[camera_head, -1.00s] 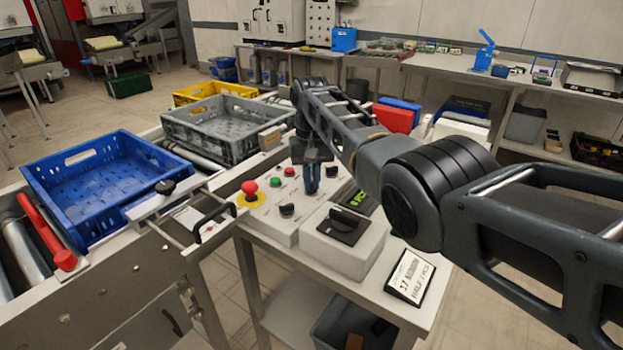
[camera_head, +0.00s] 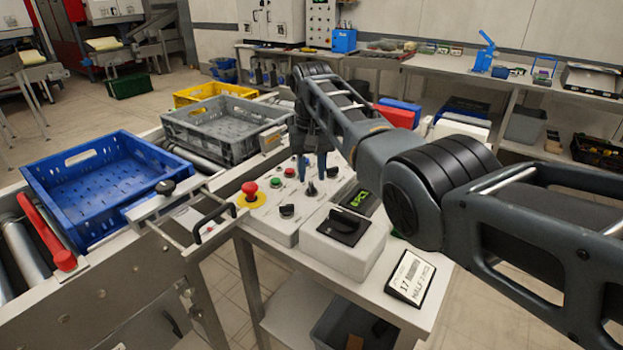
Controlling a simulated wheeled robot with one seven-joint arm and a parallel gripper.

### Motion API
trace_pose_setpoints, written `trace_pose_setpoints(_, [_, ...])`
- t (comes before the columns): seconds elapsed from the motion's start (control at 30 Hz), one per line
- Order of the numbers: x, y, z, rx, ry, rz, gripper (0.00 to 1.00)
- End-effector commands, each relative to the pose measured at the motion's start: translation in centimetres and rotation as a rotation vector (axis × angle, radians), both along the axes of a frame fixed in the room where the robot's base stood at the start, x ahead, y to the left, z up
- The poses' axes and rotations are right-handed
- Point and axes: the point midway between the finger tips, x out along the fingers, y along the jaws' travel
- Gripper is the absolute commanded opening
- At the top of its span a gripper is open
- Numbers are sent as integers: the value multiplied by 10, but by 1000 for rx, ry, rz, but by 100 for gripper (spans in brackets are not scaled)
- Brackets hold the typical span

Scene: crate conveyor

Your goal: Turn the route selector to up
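The white control panel (camera_head: 273,228) carries several black selector knobs, and I cannot read their labels to tell which is the route selector. A dark knob (camera_head: 311,188) at the panel's middle stands with its pointer upright in the picture. My gripper (camera_head: 310,164) is just above this knob, fingers apart, with nothing visible between them. Another black knob (camera_head: 287,211) is nearer the camera, and one more (camera_head: 333,171) is behind at the right.
A red mushroom button (camera_head: 249,189) on a yellow ring is at the panel's left. The blue crate (camera_head: 70,202) and grey crate (camera_head: 190,137) sit on the conveyor.

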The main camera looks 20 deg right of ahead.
Motion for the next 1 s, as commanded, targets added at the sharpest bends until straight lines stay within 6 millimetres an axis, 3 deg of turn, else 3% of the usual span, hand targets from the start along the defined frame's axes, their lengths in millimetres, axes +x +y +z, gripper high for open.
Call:
trace_pose_setpoints(0.2, [1, 0, 34, 0, -3, 0, 37])
trace_pose_setpoints(0.33, [1, 0, 47, 1, -2, 0, 37])
trace_pose_setpoints(1.0, [0, 0, 51, 0, 0, 0, 37])
